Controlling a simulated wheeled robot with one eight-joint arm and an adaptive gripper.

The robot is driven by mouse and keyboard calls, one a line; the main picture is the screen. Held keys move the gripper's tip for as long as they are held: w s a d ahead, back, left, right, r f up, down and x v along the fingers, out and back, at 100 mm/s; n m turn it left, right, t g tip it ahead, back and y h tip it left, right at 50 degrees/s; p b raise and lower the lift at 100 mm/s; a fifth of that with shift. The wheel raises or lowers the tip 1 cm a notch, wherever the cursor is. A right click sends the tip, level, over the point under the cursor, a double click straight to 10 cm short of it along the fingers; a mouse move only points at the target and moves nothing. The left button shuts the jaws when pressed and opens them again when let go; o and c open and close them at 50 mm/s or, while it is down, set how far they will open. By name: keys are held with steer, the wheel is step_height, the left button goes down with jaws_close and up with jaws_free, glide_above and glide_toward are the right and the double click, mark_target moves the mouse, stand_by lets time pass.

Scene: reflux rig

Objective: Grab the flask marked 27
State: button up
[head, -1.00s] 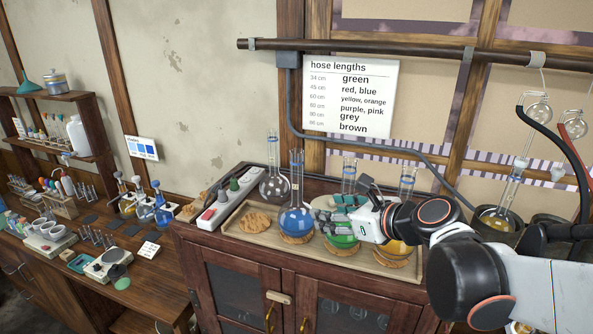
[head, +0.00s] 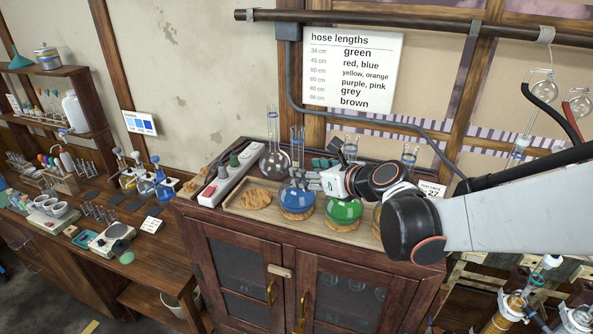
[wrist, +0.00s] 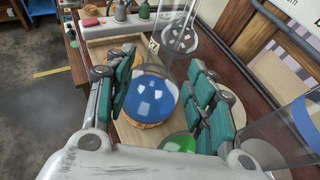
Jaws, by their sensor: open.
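A round flask with blue liquid (head: 297,199) sits on a cork ring on the wooden tray (head: 237,207), neck upright. In the wrist view the blue flask (wrist: 152,98) lies between the teal-padded fingers of my gripper (wrist: 165,100), which are apart and not closed on it. A small tag (wrist: 153,43) by its neck shows a 7; its first digit is unclear. In the head view my gripper (head: 326,168) is just above and right of the blue bulb. A card (head: 432,191) reading 27 stands right of the tray, partly behind my arm.
A green flask (head: 343,210) stands close on the right, and an amber one is mostly hidden by my arm. A clear flask (head: 275,161) is behind left. An empty cork ring (head: 256,199) is at left.

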steer(key=shift+w+a, duration=0.3)
steer(key=shift+a, duration=0.05)
steer(key=x, duration=0.1)
steer(key=p+x, duration=0.1)
steer(key=x, duration=0.1)
steer(key=shift+w+a+r, duration=0.2)
steer(key=shift+w+r, duration=0.05)
steer(key=shift+r, duration=0.05)
steer(key=shift+w+a+f, duration=0.25)
steer(key=shift+w, duration=0.1)
jaws_close()
